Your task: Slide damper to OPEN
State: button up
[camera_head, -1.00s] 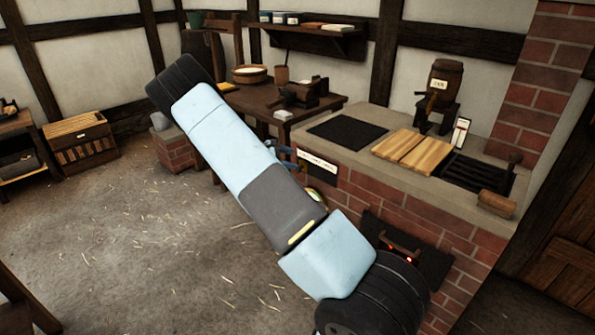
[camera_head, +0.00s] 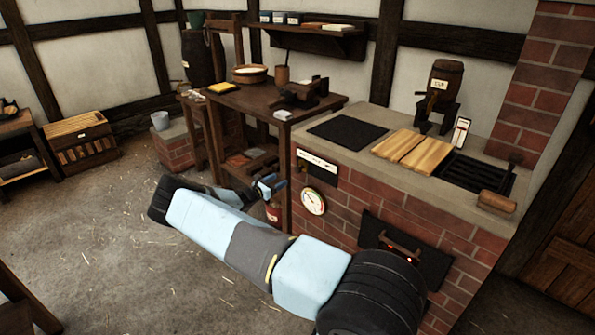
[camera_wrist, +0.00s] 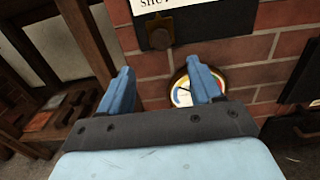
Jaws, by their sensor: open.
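The damper is a dark plate (camera_head: 318,172) on the brick front of the stove, under a white label strip (camera_head: 318,160). In the wrist view, a dark knob (camera_wrist: 160,32) sits at the plate's lower left, below a cut-off label (camera_wrist: 152,4) with letters like "SHU". My gripper (camera_head: 268,186) is to the left of the plate in the head view.
A round gauge (camera_head: 313,201) is on the bricks below the plate; it shows behind the right finger. A firebox door (camera_head: 405,250) with a handle is to the right. A wooden table (camera_head: 262,100) stands left of the stove. Open floor lies in front.

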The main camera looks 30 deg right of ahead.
aim_at(296, 170)
jog(key=x, duration=1.3)
jog(key=shift+d, duration=0.2)
grip_shut()
